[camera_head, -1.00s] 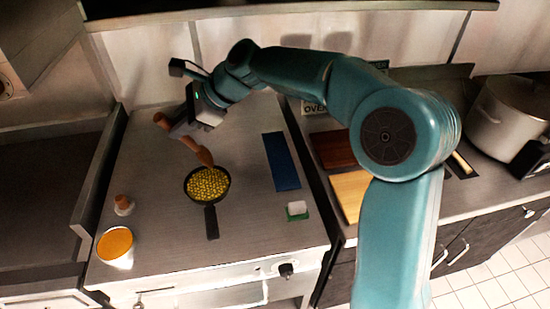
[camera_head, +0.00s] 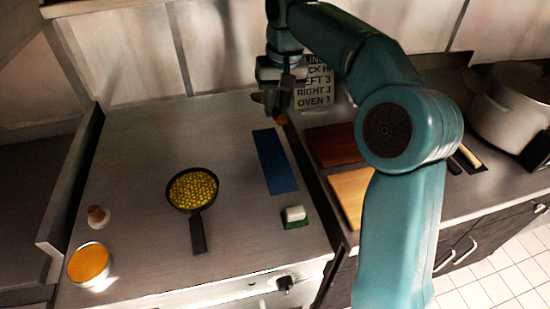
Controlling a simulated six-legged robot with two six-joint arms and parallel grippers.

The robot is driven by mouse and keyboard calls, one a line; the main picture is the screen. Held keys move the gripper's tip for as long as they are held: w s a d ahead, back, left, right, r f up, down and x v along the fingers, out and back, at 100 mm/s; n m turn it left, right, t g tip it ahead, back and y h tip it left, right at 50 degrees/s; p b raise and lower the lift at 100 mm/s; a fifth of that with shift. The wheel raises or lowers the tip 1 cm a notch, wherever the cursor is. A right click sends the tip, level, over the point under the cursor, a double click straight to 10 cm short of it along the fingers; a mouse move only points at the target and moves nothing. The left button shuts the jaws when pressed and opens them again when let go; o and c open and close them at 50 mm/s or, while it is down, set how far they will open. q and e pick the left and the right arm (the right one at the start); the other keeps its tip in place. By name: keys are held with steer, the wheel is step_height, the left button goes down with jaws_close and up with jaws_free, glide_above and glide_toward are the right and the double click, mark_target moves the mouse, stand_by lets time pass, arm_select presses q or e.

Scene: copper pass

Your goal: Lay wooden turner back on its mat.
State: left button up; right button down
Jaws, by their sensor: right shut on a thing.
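The wooden turner (camera_head: 281,118) is in my right gripper (camera_head: 277,103), which is shut on it. Only short brown parts of the turner show; the rest is hidden by the gripper or seen end-on. The gripper is above the far end of the blue mat (camera_head: 275,162), near the back of the steel top. The mat is a bare, dark blue strip lying on the steel top. I cannot tell exactly how high the turner is above it. My left gripper is not in view.
A black pan (camera_head: 196,222) with yellow food stands left of the mat. A white and green block (camera_head: 294,216) lies just in front of the mat. An orange-topped container (camera_head: 88,262) is at front left. Cutting boards (camera_head: 333,146) and a large pot (camera_head: 513,108) are to the right.

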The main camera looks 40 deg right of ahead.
steer(key=shift+s+d+f+t+h+b, duration=0.15)
steer(key=shift+d+t+h+b, duration=0.3)
steer(key=shift+t+h+b, duration=0.45)
steer(key=shift+t+h, duration=0.4)
steer(key=shift+h, duration=0.1)
step_height(320, 180, down, 16)
steer(key=shift+r+b, duration=0.25)
steer(key=shift+b, duration=0.6)
steer(key=shift+f, duration=2.4)
